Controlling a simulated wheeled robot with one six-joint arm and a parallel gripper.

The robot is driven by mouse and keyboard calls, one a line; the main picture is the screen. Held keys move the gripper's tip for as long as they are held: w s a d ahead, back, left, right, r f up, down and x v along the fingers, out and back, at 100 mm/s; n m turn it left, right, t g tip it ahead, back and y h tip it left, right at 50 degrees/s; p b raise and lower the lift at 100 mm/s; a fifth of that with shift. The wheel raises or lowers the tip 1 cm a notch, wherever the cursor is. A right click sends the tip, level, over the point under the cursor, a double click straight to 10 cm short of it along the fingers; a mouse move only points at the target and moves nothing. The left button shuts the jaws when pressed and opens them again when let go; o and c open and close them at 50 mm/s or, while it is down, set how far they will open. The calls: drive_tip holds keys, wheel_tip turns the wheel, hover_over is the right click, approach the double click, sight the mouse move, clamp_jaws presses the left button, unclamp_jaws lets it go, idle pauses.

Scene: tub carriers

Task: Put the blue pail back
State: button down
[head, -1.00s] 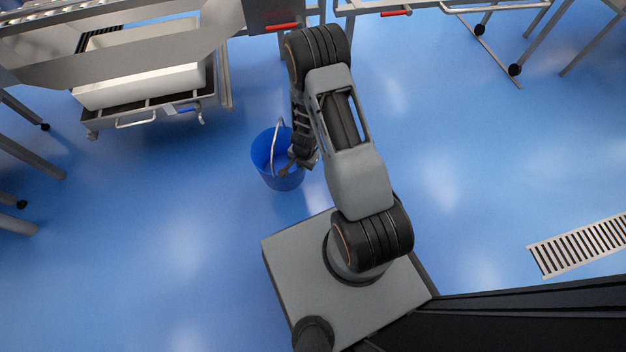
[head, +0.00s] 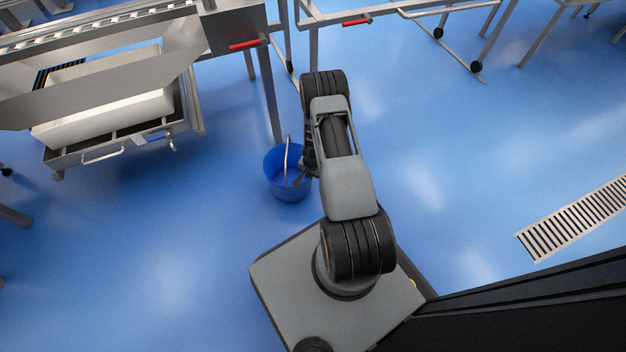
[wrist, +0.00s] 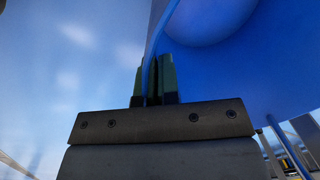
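The blue pail (head: 277,172) is upright with its mouth up and its bail handle standing over it. It is just beyond my base. My gripper (head: 299,180) reaches down at the right side of the pail, partly hidden by my arm. In the wrist view the blue pail (wrist: 240,75) fills the upper right. There the green fingertips of my gripper (wrist: 155,80) stand on both sides of the pail's thin wall, close against it. I cannot tell whether the pail's bottom touches the floor.
A wheeled carrier (head: 190,118) with a white tub (head: 105,112) stands at upper left under a steel conveyor frame. A frame leg (head: 268,95) stands just behind the pail. Red handles (head: 248,44) stick out from the frames. A floor drain grate (head: 575,218) is at right. The middle-right floor is clear.

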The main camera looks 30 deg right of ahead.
drive_tip(key=shift+w+d+f+b, duration=0.1)
drive_tip(key=shift+d+f+b, duration=0.1)
drive_tip(key=shift+f+b, duration=0.4)
drive_tip(key=shift+d+f+b, duration=0.2)
drive_tip(key=shift+f+b, duration=0.05)
drive_tip(key=shift+f, duration=0.6)
drive_tip(key=shift+w+d+f+b, duration=0.1)
drive_tip(key=shift+d+f+b, duration=0.1)
drive_tip(key=shift+f+b, duration=0.4)
drive_tip(key=shift+f, duration=0.3)
drive_tip(key=c, duration=1.4)
unclamp_jaws()
drive_tip(key=shift+s, duration=0.1)
drive_tip(key=shift+o, duration=0.2)
drive_tip(key=shift+r, duration=0.1)
